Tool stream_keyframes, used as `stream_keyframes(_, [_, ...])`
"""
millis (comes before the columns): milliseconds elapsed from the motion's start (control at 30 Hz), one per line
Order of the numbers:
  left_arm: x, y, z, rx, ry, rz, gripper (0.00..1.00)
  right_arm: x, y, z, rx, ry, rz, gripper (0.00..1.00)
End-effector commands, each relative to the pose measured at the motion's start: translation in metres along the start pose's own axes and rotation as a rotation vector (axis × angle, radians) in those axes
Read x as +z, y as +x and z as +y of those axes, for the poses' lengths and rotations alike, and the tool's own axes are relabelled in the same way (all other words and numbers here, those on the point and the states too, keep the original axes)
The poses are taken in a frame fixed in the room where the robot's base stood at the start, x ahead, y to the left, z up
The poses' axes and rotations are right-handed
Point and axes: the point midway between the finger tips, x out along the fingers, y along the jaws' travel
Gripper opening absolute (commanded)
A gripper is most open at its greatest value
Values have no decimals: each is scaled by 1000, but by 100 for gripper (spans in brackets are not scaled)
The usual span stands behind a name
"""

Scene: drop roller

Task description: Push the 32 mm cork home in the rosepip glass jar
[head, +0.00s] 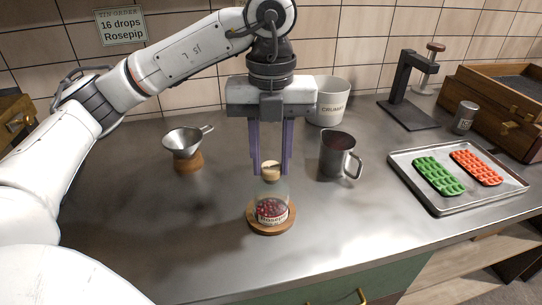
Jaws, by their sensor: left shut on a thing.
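The rosepip glass jar (271,208) stands upright on a round wooden base (254,225), with red drops and a label inside its lower part. The cork (271,170) sits upright at the jar's mouth. How deep it sits is hard to tell. My left gripper (272,170) comes straight down from above, its two purple fingers on either side of the cork and shut on it. My right gripper is not in view.
A dark metal mug (337,157) stands right of the jar, and a funnel on a wooden stand (186,151) stands left. A white crumbs pot (328,101) is behind. A metal tray (441,202) with green and orange molds lies right. The front counter is clear.

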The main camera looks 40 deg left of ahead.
Motion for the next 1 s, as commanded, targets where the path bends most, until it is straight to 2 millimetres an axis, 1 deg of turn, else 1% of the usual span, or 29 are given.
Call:
stream_keyframes(33, [0, 2, 0, 0, 0, 0, 9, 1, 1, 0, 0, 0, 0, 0])
stream_keyframes(67, [0, 2, 0, 0, 0, 0, 31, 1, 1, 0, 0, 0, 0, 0])
stream_keyframes(133, [0, 1, 0, 0, 0, 0, 43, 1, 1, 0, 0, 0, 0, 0])
stream_keyframes(200, [0, 1, 0, 0, 0, 0, 51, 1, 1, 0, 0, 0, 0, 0])
stream_keyframes(567, [0, -1, 0, -1, 0, -1, 51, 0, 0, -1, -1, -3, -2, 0])
stream_keyframes(667, [1, -17, -1, -2, 0, -4, 51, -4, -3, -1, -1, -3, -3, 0])
stream_keyframes(900, [1, -67, 0, -3, -1, -5, 51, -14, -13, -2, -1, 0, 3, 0])
stream_keyframes(1000, [0, -83, 0, -2, -1, -4, 51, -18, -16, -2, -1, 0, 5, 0])
